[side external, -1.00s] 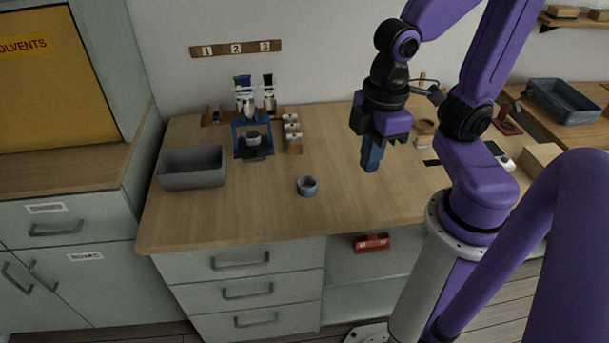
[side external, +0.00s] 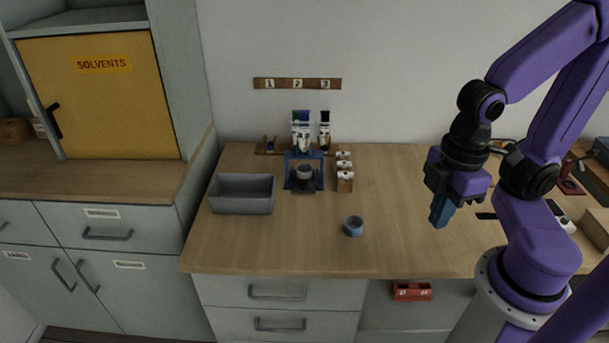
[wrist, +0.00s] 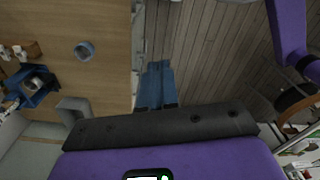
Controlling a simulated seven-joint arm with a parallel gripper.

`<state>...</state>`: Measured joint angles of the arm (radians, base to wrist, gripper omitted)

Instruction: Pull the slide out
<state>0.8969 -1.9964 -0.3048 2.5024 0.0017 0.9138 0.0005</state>
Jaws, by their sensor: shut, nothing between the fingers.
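A blue stand (side external: 304,172) stands at the back of the bench with a small grey cup (side external: 305,172) in it. A dark flat piece (side external: 303,187) shows low at its front; I cannot tell whether this is the slide. The stand also shows at the left of the wrist view (wrist: 38,88). My gripper (side external: 440,218) is over the right part of the bench, well apart from the stand, with its blue fingers pointing down. In the wrist view, the fingers (wrist: 157,86) lie together, shut and empty.
A grey bin (side external: 242,195) stands left of the stand, with small labelled blocks (side external: 344,172) to its right. A blue-grey cup (side external: 353,226) stands near the front of the bench (side external: 290,240). A red object (side external: 412,291) sits below the bench top. The front middle is mostly clear.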

